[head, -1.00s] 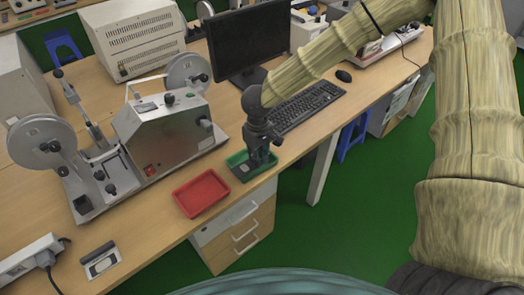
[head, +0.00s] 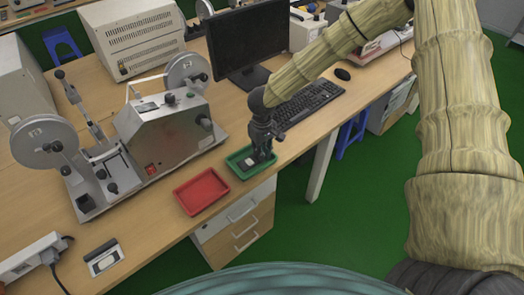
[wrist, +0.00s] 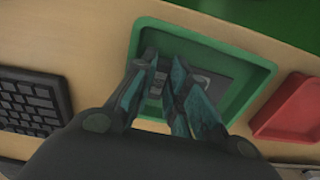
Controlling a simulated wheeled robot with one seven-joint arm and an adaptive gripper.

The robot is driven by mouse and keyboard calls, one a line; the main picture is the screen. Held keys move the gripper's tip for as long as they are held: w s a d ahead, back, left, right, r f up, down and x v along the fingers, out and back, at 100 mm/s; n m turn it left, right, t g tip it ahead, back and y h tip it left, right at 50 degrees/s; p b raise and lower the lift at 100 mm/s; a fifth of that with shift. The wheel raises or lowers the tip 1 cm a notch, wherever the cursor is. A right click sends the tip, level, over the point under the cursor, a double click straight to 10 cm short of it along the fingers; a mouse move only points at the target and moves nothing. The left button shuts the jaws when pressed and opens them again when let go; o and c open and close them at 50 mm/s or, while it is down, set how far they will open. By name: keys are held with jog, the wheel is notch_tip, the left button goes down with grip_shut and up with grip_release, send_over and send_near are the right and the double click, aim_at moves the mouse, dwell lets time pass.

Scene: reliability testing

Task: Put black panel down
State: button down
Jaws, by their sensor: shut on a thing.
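My gripper (head: 262,158) points down into the green tray (head: 231,161) near the desk's front edge. In the wrist view, its fingers (wrist: 165,95) reach inside the walls of the green tray (wrist: 255,95). A flat dark panel (wrist: 220,88) with light markings is at the fingers, low inside the tray. My gripper is shut on this panel. The fingers cover part of it, and I cannot tell whether it touches the tray floor.
A red tray (head: 202,192) stands close beside the green tray. A keyboard (head: 305,105) and monitor (head: 250,40) are behind the gripper. A metal reel machine (head: 165,130) stands to the left. A dark device with a white label (head: 103,258) lies at the front left.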

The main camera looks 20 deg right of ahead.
jog(key=shift+f, duration=0.1)
jog(key=c, duration=1.7)
grip_release()
notch_tip(320, 180, up, 12)
jog(key=shift+r+b, duration=0.1)
jog(key=shift+b, duration=0.3)
